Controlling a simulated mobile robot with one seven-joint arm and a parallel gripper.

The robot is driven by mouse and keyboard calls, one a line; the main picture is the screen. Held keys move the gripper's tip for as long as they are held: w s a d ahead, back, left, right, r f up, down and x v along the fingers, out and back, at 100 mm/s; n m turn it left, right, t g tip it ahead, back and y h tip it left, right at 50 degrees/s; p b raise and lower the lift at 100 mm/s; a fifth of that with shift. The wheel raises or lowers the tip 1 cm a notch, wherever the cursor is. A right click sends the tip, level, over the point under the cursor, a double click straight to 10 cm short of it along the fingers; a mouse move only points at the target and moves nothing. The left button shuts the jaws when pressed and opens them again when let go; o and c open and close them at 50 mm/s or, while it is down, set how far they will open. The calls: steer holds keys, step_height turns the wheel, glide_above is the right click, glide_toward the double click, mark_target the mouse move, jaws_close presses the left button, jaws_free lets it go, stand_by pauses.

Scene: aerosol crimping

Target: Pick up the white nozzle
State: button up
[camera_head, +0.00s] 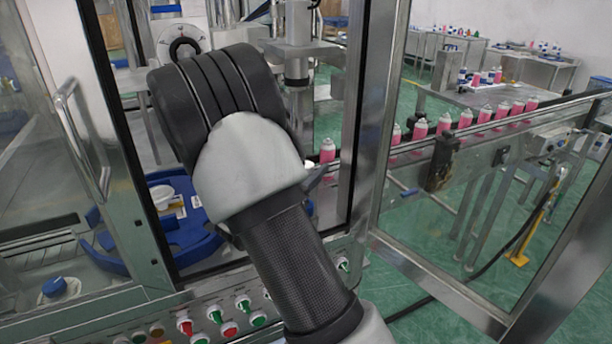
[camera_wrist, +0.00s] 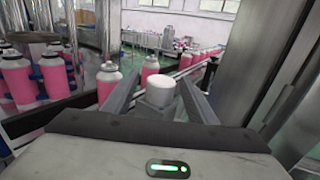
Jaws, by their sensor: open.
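The white nozzle (camera_wrist: 160,90) shows in the wrist view as a short white cylinder with a flat round top. It lies between the two fingers of my gripper (camera_wrist: 160,98), which are spread apart on either side of it. I cannot tell whether either finger touches it.
Pink cans (camera_wrist: 107,82) with white tops stand left of the gripper. A row of pink cans (camera_head: 465,118) lines the conveyor (camera_head: 480,135) at the right. Metal door posts (camera_head: 372,110) stand close beside my arm. A blue rotary ring (camera_head: 110,262) sits at lower left.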

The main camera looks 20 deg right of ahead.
steer(key=x, duration=0.3)
steer(key=shift+w+d, duration=0.2)
steer(key=shift+d, duration=0.1)
jaws_close()
step_height(320, 180, up, 10)
steer(key=p, duration=0.1)
stand_by(0.4)
